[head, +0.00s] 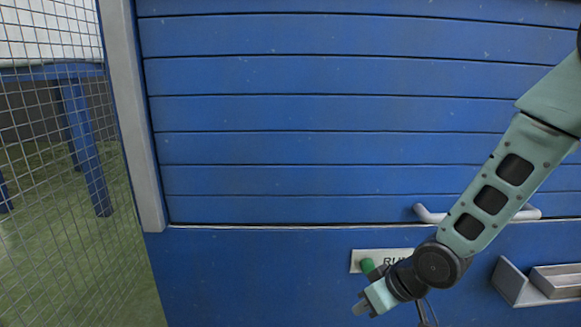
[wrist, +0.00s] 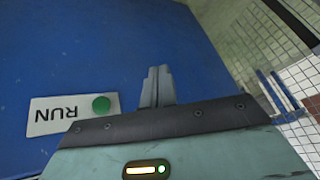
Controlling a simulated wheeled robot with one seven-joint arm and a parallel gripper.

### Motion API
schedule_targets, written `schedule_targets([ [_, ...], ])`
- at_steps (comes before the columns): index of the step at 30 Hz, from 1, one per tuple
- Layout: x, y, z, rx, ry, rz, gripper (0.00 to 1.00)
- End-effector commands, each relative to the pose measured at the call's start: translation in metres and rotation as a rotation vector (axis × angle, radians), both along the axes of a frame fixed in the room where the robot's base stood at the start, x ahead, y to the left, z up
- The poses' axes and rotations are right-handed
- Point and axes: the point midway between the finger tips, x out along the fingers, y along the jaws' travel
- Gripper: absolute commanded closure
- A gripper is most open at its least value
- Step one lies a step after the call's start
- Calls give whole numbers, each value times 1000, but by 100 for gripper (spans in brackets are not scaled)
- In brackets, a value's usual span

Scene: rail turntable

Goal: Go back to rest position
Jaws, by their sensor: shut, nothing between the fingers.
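My gripper (head: 361,306) is at the lower right in the head view, in front of the blue panel (head: 260,275). In the wrist view its two fingers (wrist: 157,86) are together with nothing between them. A green round button (head: 367,266) sits on a white plate marked RUN (head: 362,257), partly hidden behind my arm. In the wrist view the button (wrist: 101,104) and the plate (wrist: 60,113) lie to the left of the fingers, apart from them.
A blue slatted shutter (head: 320,110) with a pale handle (head: 428,213) stands above the panel. A metal holder (head: 515,284) juts out at the lower right. A wire mesh fence (head: 55,150) stands at the left, with a blue table (head: 88,145) behind it.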

Motion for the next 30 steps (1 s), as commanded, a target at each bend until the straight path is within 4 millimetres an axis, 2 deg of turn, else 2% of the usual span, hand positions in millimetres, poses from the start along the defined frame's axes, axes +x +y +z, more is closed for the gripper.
schedule_targets([
  [1,-15,5,14,-61,13,21,100],
  [9,-113,12,74,-298,156,54,100],
  [21,-232,8,128,-401,327,104,100],
  [22,-229,8,139,-400,330,98,100],
  [30,-227,8,193,-400,328,96,100],
])
